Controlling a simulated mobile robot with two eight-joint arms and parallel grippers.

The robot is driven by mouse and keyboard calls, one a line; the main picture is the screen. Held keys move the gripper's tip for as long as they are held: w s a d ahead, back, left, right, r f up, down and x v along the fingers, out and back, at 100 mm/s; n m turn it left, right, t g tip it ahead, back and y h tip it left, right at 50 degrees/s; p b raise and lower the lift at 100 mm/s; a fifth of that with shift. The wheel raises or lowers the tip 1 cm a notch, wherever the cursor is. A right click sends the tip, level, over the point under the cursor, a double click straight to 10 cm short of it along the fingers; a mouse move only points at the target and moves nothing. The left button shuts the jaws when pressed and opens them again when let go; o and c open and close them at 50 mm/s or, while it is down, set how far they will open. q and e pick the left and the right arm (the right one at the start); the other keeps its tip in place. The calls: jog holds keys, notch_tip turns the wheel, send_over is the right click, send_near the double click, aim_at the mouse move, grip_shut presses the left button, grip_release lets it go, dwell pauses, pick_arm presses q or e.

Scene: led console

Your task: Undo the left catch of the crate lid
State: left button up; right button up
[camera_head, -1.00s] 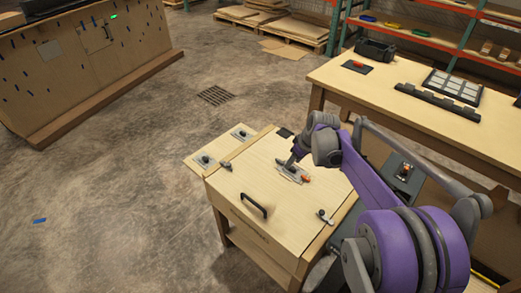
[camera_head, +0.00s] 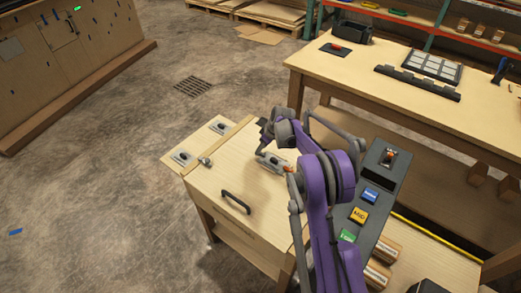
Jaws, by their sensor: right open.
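The wooden crate (camera_head: 210,182) stands in the lower middle, its pale lid closed and fitted with a black handle (camera_head: 236,202). A small metal catch, the left one (camera_head: 205,161), sits at the lid's left edge. The right catch is hidden behind my right arm. My left gripper is out of view.
A console with coloured buttons (camera_head: 358,215) stands at the right. A long wooden table (camera_head: 350,78) is behind. Open concrete floor lies to the left.

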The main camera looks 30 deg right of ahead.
jog(key=shift+x, duration=1)
jog(key=shift+r, duration=0.1)
jog(key=shift+c, duration=0.2)
grip_shut()
